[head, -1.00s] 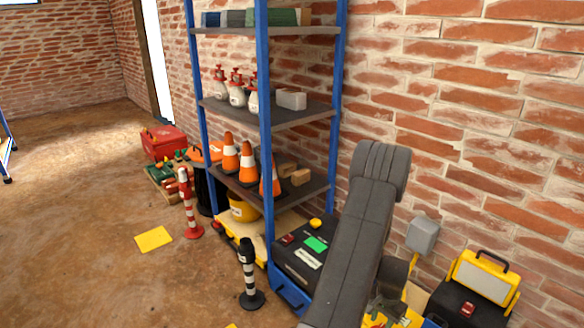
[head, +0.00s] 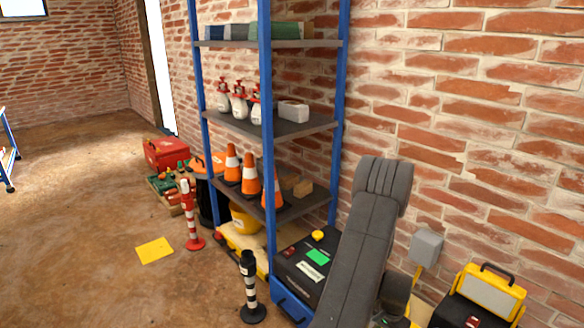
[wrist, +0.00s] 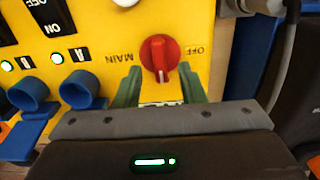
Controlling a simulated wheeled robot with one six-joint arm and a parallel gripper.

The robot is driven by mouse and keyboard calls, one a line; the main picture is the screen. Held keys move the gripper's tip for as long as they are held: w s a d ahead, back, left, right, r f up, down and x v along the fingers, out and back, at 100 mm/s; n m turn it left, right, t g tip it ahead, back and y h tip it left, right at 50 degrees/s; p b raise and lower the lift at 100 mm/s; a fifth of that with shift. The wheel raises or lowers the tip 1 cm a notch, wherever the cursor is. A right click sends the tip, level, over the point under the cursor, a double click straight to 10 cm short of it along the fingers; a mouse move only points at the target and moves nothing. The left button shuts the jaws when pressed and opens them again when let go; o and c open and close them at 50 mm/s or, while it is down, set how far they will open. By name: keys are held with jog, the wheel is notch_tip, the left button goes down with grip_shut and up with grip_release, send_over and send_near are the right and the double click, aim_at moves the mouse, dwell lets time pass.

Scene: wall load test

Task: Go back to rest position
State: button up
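My gripper (wrist: 160,80) shows in the wrist view as two green fingers set apart, with nothing held between them. A red rotary knob (wrist: 160,55) on a yellow panel (wrist: 215,45) lies just beyond the fingertips, between the labels MAIN and OFF. I cannot tell whether a finger touches the knob. In the head view my grey arm (head: 365,240) reaches down in front of the wall; my gripper does not show clearly there.
A blue-framed shelf (head: 266,140) with cones and bottles stands left of my arm. A black case (head: 305,262) lies at its foot, and a yellow-black case (head: 485,295) sits right. Black-white (head: 250,290) and red-white posts (head: 190,215) stand on the floor. Open floor lies left.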

notch_tip(320, 180, up, 11)
jog(key=p, duration=0.3)
notch_tip(320, 180, down, 14)
jog(key=b, duration=0.4)
jog(key=shift+f+b, duration=0.2)
jog(key=shift+b, duration=0.2)
jog(key=shift+r+n, duration=0.35)
jog(key=shift+n, duration=0.45)
jog(key=n, duration=0.4)
jog(key=shift+n+p, duration=0.4)
jog(key=shift+n, duration=1.9)
